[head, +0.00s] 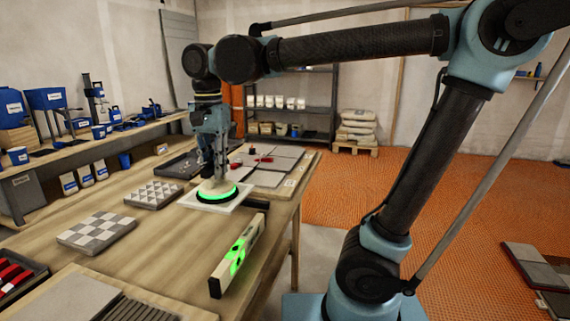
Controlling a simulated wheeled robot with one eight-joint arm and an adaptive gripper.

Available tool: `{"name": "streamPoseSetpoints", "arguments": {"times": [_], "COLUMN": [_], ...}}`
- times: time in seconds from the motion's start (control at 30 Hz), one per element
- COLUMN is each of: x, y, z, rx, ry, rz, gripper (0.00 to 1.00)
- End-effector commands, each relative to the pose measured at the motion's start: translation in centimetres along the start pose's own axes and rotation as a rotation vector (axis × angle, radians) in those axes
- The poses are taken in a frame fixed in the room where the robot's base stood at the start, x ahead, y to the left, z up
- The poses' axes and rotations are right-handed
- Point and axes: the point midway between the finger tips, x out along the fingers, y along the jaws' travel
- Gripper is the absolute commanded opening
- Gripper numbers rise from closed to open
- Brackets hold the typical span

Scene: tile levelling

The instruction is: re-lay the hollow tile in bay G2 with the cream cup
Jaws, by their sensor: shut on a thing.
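My gripper (217,176) points down and is shut on the cream cup (213,187), a round pale suction cup with a glowing green ring at its base. The cup sits on a pale square tile (232,205), near the right edge of the workbench (160,222). I cannot tell whether the tile touches the bench or hangs just above it. A panel of grey tiles (277,168) lies just behind the gripper; its bay labels are too small to read, so I cannot pick out G2.
A spirit level (238,256) with green lights stands at the bench's front right edge. Patterned tile samples (97,232) (154,193) lie left of the cup. A dark tray (178,165) is behind. Red-handled tools (12,276) lie front left. The bench middle is clear.

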Motion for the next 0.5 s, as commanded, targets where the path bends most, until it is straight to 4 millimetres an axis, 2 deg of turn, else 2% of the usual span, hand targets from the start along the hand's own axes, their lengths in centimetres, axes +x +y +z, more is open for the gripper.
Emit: {"name": "streamPoseSetpoints", "arguments": {"times": [0.5], "x": [0.0], "y": [0.0], "z": [4.9], "rx": [-0.003], "ry": [0.000], "rz": [0.000], "gripper": [0.00]}}
